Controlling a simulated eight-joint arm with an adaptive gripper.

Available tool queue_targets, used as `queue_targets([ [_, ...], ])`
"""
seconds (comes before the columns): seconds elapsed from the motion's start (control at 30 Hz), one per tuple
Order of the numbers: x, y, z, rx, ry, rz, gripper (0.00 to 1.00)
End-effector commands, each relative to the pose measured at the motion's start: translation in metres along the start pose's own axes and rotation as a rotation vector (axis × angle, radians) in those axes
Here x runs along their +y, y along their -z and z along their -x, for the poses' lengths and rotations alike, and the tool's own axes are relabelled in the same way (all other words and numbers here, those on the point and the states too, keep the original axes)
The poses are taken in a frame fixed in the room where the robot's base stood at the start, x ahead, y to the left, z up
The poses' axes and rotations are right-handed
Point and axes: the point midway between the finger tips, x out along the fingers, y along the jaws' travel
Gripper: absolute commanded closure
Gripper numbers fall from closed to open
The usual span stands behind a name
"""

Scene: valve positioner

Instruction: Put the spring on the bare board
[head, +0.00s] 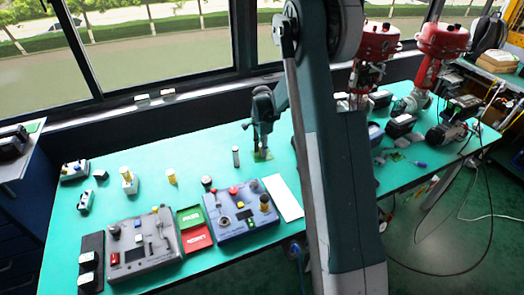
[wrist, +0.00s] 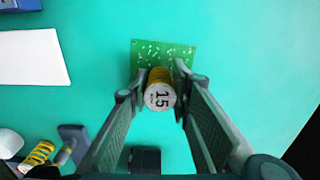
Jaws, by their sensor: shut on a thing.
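My gripper (wrist: 161,80) is shut on the spring (wrist: 160,90), a short yellow cylinder with a round pale end marked 15. Its coils are hard to make out at this angle. The bare board (wrist: 149,48), a small green circuit board with pale marks, lies flat on the bench behind the spring in the wrist view. The spring overlaps the board's lower edge there; I cannot tell if they touch. In the head view, my gripper (head: 262,145) points down just over the board (head: 263,156), and the spring is hardly visible between the fingers.
A white sheet (wrist: 30,57) lies to the left. A dark block (wrist: 145,160) and another yellow coiled part (wrist: 40,153) are near the lower edge. Two control units (head: 145,243) (head: 238,210) stand at the front of the green bench (head: 205,150). Bench around the board is clear.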

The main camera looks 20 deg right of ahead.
Motion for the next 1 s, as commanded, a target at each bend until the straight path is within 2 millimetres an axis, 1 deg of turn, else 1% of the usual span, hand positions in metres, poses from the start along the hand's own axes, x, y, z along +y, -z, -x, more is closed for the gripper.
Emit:
queue_targets([
  [0.2,0.0002,0.0000,0.0002,0.000,0.000,0.000,0.92],
  [0.37,0.0002,0.0000,-0.0036,0.000,0.000,0.000,0.92],
  [0.4,0.0002,0.0000,-0.0028,0.000,0.000,0.000,0.74],
  [0.47,0.0002,0.0000,-0.0025,0.000,0.000,0.000,0.66],
  [0.5,0.0002,-0.0001,-0.0025,0.000,0.000,0.000,0.64],
  [0.83,0.0003,-0.0001,-0.0019,0.000,0.000,0.000,0.64],
  [1.0,0.0003,-0.0001,0.0032,0.000,0.000,0.000,0.64],
])
